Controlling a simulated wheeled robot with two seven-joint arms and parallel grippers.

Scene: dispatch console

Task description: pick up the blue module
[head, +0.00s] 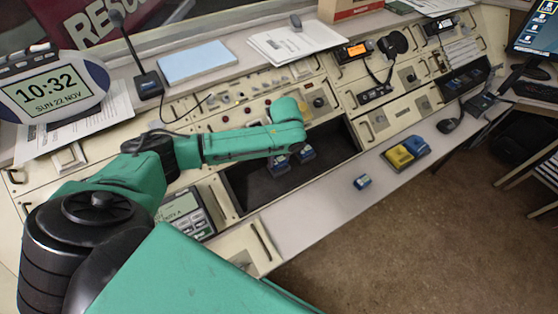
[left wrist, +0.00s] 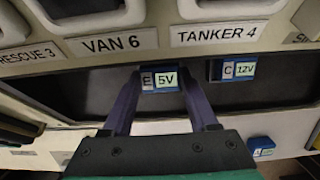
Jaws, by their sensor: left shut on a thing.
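My left gripper (left wrist: 160,84) is shut on a blue module marked E 5V (left wrist: 161,79), one finger on each side of it. In the head view this module (head: 278,166) shows just below my left wrist, over the dark recess; I cannot tell whether it still touches the surface. A second blue module, marked C 12V (left wrist: 233,70), sits to its right, apart from the fingers; it also shows in the head view (head: 306,154). A third small blue module (head: 362,182) lies on the pale front ledge. My right gripper is not in view.
The dark recess (head: 340,147) is bounded by the console panel and the front ledge (head: 310,200). In the wrist view, VAN 6 (left wrist: 110,43) and TANKER 4 (left wrist: 214,34) labels run above the recess.

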